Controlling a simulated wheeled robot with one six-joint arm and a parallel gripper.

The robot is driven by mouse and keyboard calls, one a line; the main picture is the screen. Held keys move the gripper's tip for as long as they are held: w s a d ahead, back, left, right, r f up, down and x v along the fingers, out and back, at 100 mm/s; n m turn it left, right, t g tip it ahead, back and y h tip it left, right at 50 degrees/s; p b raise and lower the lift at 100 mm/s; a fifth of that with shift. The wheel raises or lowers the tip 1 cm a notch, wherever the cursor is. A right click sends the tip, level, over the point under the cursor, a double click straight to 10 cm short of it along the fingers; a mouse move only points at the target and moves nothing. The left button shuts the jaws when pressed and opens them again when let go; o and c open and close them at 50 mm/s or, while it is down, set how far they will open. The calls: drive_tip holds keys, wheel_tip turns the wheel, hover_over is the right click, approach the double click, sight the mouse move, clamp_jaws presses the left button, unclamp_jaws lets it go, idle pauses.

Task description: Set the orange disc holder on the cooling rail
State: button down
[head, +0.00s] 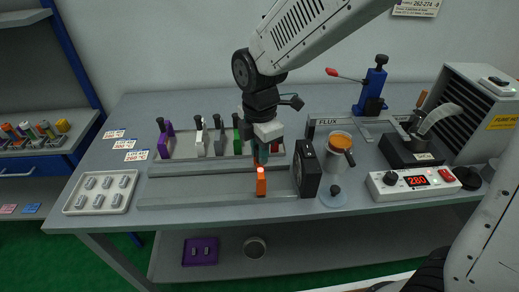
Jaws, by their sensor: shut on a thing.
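The orange disc holder (261,183) is upright at the middle of the bench, directly below my gripper (261,162). My gripper points down and is shut on the top of the holder. The holder's lower end appears at the long grey front strip (200,202); I cannot tell whether it touches it. A second grey strip (200,170) runs behind it. No label tells which strip is the cooling rail. The jaws' contact is too small to see clearly.
Behind stands a rack with purple (164,140), white (201,140) and green (237,144) holders. A black box (307,170) stands close right of the orange holder, with an orange-topped cup (339,143) beyond. A pale tray (101,192) lies left. The front strip's left stretch is clear.

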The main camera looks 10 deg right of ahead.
drive_tip(key=shift+f, duration=0.25)
drive_tip(key=c, duration=0.7)
unclamp_jaws()
drive_tip(key=shift+o, duration=0.2)
drive_tip(key=shift+r, duration=3.5)
